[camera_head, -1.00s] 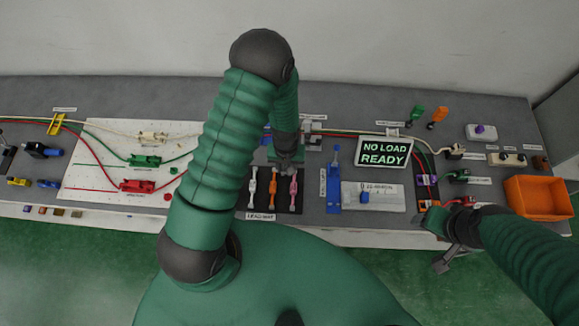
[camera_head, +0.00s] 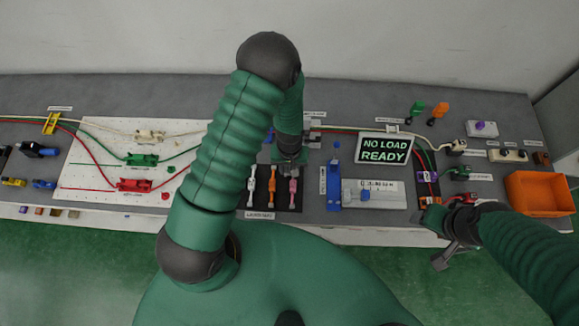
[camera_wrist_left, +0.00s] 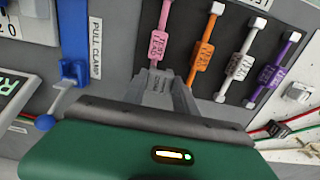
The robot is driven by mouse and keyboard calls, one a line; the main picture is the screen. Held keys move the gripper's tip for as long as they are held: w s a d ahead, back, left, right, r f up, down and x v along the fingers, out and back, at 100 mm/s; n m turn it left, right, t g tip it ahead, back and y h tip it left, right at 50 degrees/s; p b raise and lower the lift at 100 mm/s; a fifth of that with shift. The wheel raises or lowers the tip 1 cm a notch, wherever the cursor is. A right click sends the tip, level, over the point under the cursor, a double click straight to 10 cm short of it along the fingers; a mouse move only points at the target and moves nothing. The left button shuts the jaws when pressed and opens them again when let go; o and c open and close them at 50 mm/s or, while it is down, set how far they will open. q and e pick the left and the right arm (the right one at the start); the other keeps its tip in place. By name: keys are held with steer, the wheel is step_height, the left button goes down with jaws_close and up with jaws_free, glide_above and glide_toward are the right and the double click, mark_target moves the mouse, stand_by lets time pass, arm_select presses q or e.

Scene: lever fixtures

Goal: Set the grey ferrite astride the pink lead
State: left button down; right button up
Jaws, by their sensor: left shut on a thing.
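The pink lead (camera_wrist_left: 158,42) is at the left of a row of tagged leads in the left wrist view. It also shows at the right of the row in the head view (camera_head: 293,187). My left gripper (camera_wrist_left: 155,82) is shut at the lead's far end, which runs in between the grey fingertips. In the head view my left gripper (camera_head: 290,166) is above the dark mat (camera_head: 283,203), partly hidden by its arm. I cannot pick out the grey ferrite for certain. My right gripper (camera_head: 430,203) is at the bench's front right; its jaws are unclear.
Orange (camera_wrist_left: 203,55), white (camera_wrist_left: 240,67) and purple (camera_wrist_left: 274,76) leads lie close beside the pink one. A blue pull clamp (camera_head: 334,186) stands to the right of the mat. An orange bin (camera_head: 540,195) is at the far right. A white board (camera_head: 95,160) with wires is at left.

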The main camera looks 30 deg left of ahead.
arm_select(q)
steer(key=shift+d+f, duration=0.3)
steer(key=shift+d, duration=0.45)
steer(key=shift+a+f+b, duration=0.25)
steer(key=shift+a+b, duration=0.05)
steer(key=shift+b, duration=0.1)
steer(key=shift+a+f, duration=0.15)
steer(key=shift+f, duration=0.2)
arm_select(e)
steer(key=shift+d+f, duration=0.35)
steer(key=shift+f, duration=0.45)
arm_select(q)
steer(key=shift+d, duration=0.2)
arm_select(e)
steer(key=shift+d, duration=0.15)
